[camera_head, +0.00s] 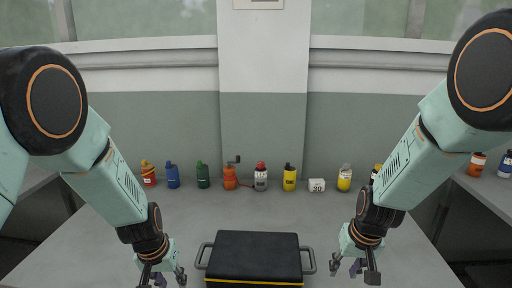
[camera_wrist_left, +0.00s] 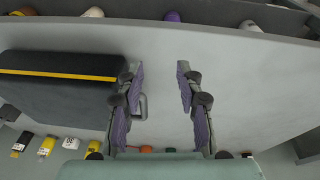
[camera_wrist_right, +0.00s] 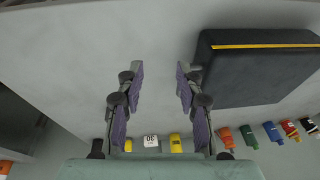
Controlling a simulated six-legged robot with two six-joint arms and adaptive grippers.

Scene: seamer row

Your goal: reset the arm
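My left gripper (camera_head: 161,277) hangs low at the left of the black case in the head view. In the left wrist view its two purple-padded fingers (camera_wrist_left: 160,95) stand apart with nothing between them. My right gripper (camera_head: 356,270) hangs at the right of the case. In the right wrist view its fingers (camera_wrist_right: 160,95) are also apart and empty. Both fingertips point down toward the grey table. The black case (camera_head: 254,256) with a yellow stripe and a handle at each end lies between the grippers. Neither gripper is seen holding it.
Along the table's back stand several bottles, among them a blue one (camera_head: 172,176), a green one (camera_head: 202,175) and a yellow one (camera_head: 289,178). An orange crank device (camera_head: 231,177) and a white block marked 30 (camera_head: 317,186) stand among them. The table between bottles and case is clear.

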